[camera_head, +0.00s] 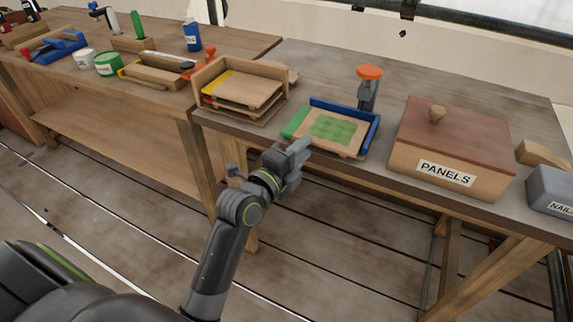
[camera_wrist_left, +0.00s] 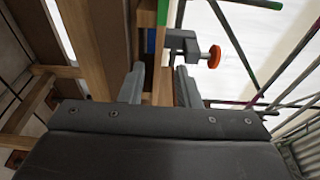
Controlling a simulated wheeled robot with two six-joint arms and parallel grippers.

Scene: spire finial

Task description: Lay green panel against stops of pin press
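The pin press lies near the front of the right bench, with blue stops (camera_head: 374,134) along its back and right sides. The green panel (camera_head: 296,123), a wooden board with a green strip at its left end, lies on the press bed. A green patch (camera_head: 333,128) shows in its middle. My left gripper (camera_head: 303,147) is at the front left corner of the press, close to the panel. In the left wrist view its fingers (camera_wrist_left: 159,82) stand apart with wood between or beyond them; contact is unclear. My right gripper is out of view.
An orange-knobbed clamp (camera_head: 368,88) stands behind the press, also seen in the left wrist view (camera_wrist_left: 190,46). A wooden rack (camera_head: 270,69) with panels is to the left. A PANELS box (camera_head: 452,147) and a grey nails box (camera_head: 552,190) stand to the right.

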